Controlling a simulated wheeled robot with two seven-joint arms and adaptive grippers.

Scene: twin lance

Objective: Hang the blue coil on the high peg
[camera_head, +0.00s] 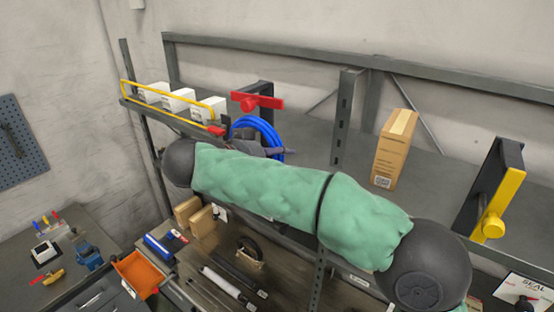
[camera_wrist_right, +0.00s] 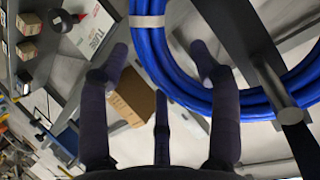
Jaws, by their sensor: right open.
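The blue coil (camera_head: 266,128) shows at the shelf, just below a red crossbar peg (camera_head: 258,102) on a dark bracket. In the right wrist view the coil (camera_wrist_right: 160,62) is large, with a white band around it, and a grey rod with a round end (camera_wrist_right: 286,100) crosses its lower right side. I cannot tell whether the rod carries the coil. My right gripper (camera_wrist_right: 163,65) is open, its fingers beside the coil; one finger overlaps it in the picture, and contact is unclear. In the head view my green-sleeved right arm hides part of the gripper and the coil's lower part. My left gripper is not in view.
A yellow peg (camera_head: 490,207) on a dark bracket stands at the right. A cardboard box (camera_head: 394,148) stands on the shelf. White boxes (camera_head: 178,99) sit behind a yellow rail at the left. A grey upright post (camera_head: 346,118) rises between coil and cardboard box.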

